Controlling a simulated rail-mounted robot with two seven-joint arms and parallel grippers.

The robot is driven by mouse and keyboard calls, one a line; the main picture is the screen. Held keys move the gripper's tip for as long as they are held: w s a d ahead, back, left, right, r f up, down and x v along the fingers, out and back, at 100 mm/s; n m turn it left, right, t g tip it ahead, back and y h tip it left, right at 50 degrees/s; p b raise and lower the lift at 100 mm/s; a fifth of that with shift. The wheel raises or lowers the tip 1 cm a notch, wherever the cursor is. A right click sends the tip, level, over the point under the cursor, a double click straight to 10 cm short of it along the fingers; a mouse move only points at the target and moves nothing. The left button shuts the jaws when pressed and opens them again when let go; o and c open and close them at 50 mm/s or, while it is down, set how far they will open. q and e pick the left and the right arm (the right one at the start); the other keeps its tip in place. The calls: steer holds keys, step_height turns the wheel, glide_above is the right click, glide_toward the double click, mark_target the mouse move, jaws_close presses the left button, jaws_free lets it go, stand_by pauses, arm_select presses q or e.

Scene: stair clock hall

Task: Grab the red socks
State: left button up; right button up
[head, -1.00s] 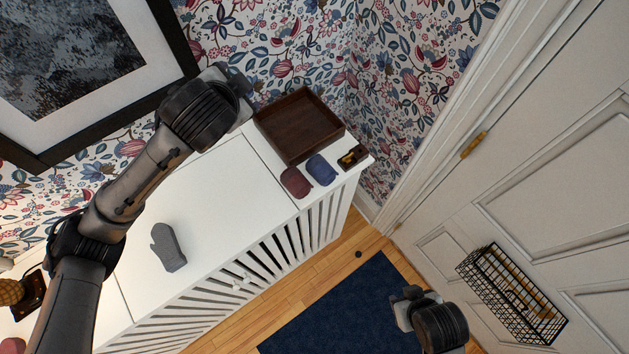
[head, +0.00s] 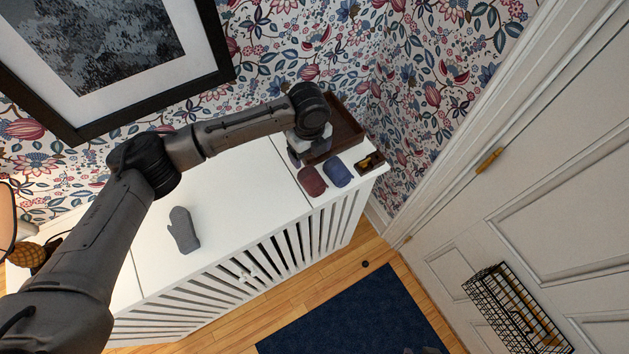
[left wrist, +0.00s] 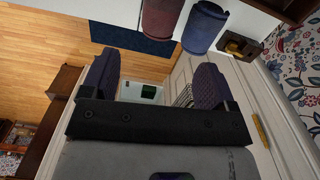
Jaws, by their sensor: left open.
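The red socks (head: 311,180) are a dark red rolled bundle on the white cabinet top, near its front edge at the right end. They also show at the top of the left wrist view (left wrist: 162,18). My left gripper (head: 301,147) is above the cabinet, just behind the red socks and in front of the wooden tray. Its two padded fingers are apart and empty in the left wrist view (left wrist: 152,82), with the red socks beyond the fingertips, not between them. Only a dark sliver, perhaps of my right gripper, shows at the bottom edge of the head view.
A blue rolled bundle (head: 337,173) sits close beside the red socks on the right. Further right is a small dark box (head: 369,163). A brown wooden tray (head: 346,125) stands behind, partly hidden by my arm. A grey mitten (head: 184,230) lies on the cabinet (head: 245,200).

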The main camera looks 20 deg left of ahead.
arm_select(q)
glide_above(312, 177)
steer(key=shift+m, duration=0.3)
steer(key=f, duration=0.8)
steer(key=shift+a, duration=0.2)
steer(key=shift+d+f+p, duration=0.2)
steer(key=shift+f+p, duration=0.45)
steer(key=shift+f, duration=2.3)
steer(key=shift+c, duration=0.3)
steer(key=c, duration=0.6)
steer(key=shift+r, duration=0.15)
steer(key=shift+c, duration=0.2)
